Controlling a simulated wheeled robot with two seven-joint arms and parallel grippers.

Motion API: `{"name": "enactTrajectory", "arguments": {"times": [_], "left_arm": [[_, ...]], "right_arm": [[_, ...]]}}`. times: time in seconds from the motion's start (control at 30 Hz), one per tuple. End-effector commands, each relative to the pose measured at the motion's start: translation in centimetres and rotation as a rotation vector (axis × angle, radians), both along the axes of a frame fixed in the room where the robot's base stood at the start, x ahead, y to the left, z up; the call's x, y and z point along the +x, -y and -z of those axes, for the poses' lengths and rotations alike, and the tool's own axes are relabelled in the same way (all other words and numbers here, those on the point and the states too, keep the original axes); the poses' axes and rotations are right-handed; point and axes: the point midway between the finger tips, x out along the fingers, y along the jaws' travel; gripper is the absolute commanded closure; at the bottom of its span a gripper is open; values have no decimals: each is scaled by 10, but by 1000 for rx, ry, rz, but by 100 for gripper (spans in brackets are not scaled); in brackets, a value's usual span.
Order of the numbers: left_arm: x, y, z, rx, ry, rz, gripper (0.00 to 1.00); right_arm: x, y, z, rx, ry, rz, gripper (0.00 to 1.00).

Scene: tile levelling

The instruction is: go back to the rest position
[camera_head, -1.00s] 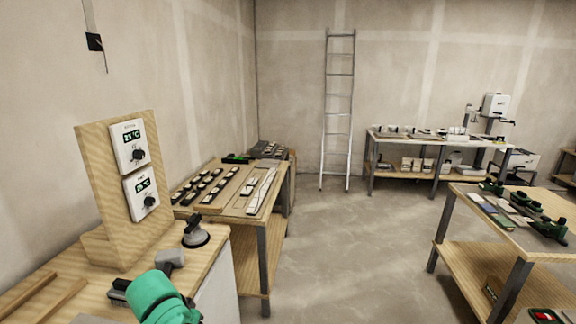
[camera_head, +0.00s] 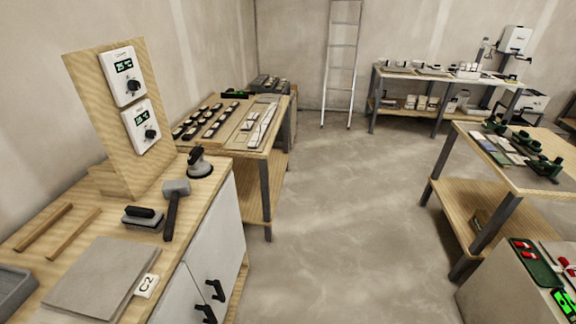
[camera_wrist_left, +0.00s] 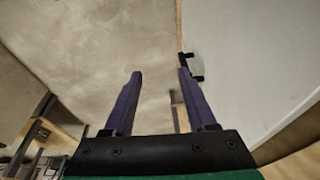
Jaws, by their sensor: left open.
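My left gripper (camera_wrist_left: 160,90) shows in the left wrist view with its two purple fingers apart and nothing between them. A blurred grey floor (camera_wrist_left: 75,50) and a white cabinet front (camera_wrist_left: 250,70) with a dark handle lie beyond the fingers. Neither gripper is in the head view. In the head view the workbench at left holds a grey tile (camera_head: 92,277) with a C2 label (camera_head: 146,285), a mallet (camera_head: 174,205), a brush-like block (camera_head: 143,217) and a suction cup (camera_head: 199,163).
Two thermostats (camera_head: 130,92) are mounted on a wooden stand at left. A table with rows of tile pieces (camera_head: 215,118) stands behind. A ladder (camera_head: 342,65) leans on the back wall. Another table (camera_head: 520,160) is at right. The floor (camera_head: 335,220) between is clear.

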Motion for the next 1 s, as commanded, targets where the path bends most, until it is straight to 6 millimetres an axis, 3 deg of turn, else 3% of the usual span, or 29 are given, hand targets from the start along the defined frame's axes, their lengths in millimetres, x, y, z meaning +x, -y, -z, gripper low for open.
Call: {"name": "enactTrajectory", "arguments": {"times": [0.17,0.27,0.4,0.5,0.6,0.7,1.0], "left_arm": [[-17,-1,86,3,-45,6,43],[-43,-4,145,6,-78,12,43],[-107,-14,226,12,-127,23,43],[-155,-23,260,16,-153,29,43],[-188,-29,274,19,-167,34,43],[-201,-32,278,19,-170,36,43],[-202,-32,278,19,-171,36,43]], "right_arm": [[1,0,2,0,1,0,100],[1,0,4,0,1,0,100],[0,0,6,0,1,0,100],[0,0,7,0,1,0,100],[0,-1,7,1,0,-1,100],[0,-1,8,1,0,-1,100],[0,-2,8,2,0,-1,100]]}}
